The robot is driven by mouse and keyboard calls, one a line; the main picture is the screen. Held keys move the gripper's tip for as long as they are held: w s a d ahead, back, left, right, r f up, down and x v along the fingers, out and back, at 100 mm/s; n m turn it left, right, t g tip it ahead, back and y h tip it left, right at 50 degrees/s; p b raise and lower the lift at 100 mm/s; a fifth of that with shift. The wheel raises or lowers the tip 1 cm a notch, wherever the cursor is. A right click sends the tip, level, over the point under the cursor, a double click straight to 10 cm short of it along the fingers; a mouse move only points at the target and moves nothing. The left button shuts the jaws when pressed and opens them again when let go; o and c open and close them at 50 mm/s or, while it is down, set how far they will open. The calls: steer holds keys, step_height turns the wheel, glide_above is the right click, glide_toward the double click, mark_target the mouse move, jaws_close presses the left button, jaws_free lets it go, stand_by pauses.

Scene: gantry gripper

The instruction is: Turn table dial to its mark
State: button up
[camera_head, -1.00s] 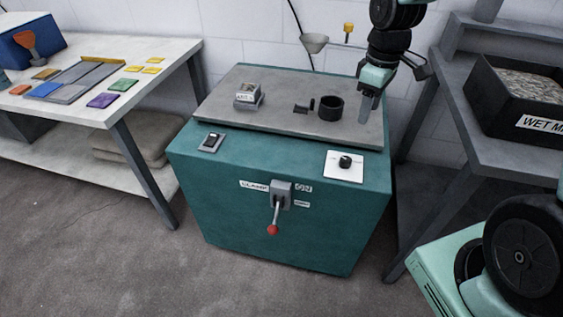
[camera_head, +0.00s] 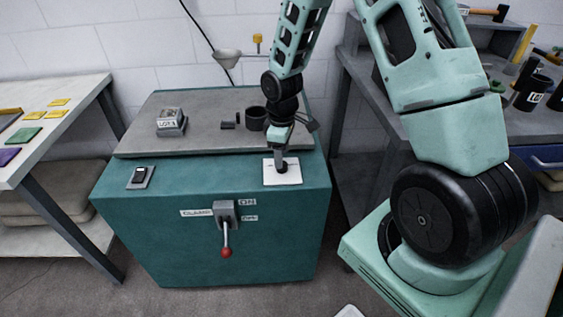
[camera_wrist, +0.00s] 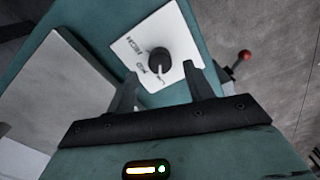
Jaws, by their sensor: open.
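The dial is a small black round knob (camera_wrist: 159,60) on a white square plate (camera_wrist: 172,32) on the teal cabinet's top. In the wrist view, printing shows beside the knob; one word looks like HIGH, the others are hard to read. Any pointer on the knob is too small to make out. My gripper (camera_wrist: 161,76) is open, its two dark fingertips apart near the knob, one toward each side. In the head view my gripper (camera_head: 281,162) points down at the plate (camera_head: 294,175) and partly hides the knob. I cannot tell if the fingers touch it.
The teal cabinet (camera_head: 180,235) carries a rocker switch (camera_head: 139,177), a red-tipped clamp lever (camera_head: 226,252) on its front, and a grey plate holding a labelled block (camera_head: 170,122) and a black cup (camera_head: 256,118). Tables stand left and right.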

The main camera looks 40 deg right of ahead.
steer(key=shift+f, duration=1.7)
steer(key=c, duration=1)
steer(key=shift+o, duration=0.2)
steer(key=m+p, duration=0.1)
steer(key=m, duration=0.5)
steer(key=shift+r, duration=0.1)
steer(key=m+p, duration=0.1)
steer(key=m, duration=0.4)
steer(key=shift+m, duration=0.3)
